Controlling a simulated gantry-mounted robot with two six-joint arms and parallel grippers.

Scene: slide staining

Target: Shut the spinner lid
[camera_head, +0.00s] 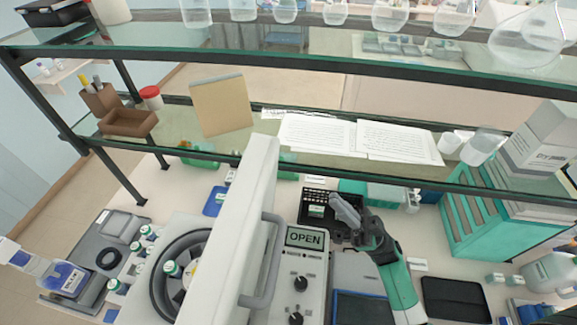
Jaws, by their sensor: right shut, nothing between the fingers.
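The spinner (315,285) stands at the front centre, and its display reads OPEN. Its white lid (258,170) is raised nearly upright, with a grey handle (275,262) on its right face. The round dark rotor bowl (165,292) lies uncovered left of the lid, with a green-and-white capped tube (171,268) in it. The lid hides part of the bowl. My right gripper (335,199) is shut and empty, up and right of the lid handle and apart from it, above a black tray. My left gripper is not in view.
The black tray (313,222) with small items lies behind the spinner. Several capped tubes (141,248) and a grey tray (118,223) stand left of it. Glass shelves (230,140) cross above the bench, with papers (318,133) on the lower one. Green drawers (475,225) stand at right.

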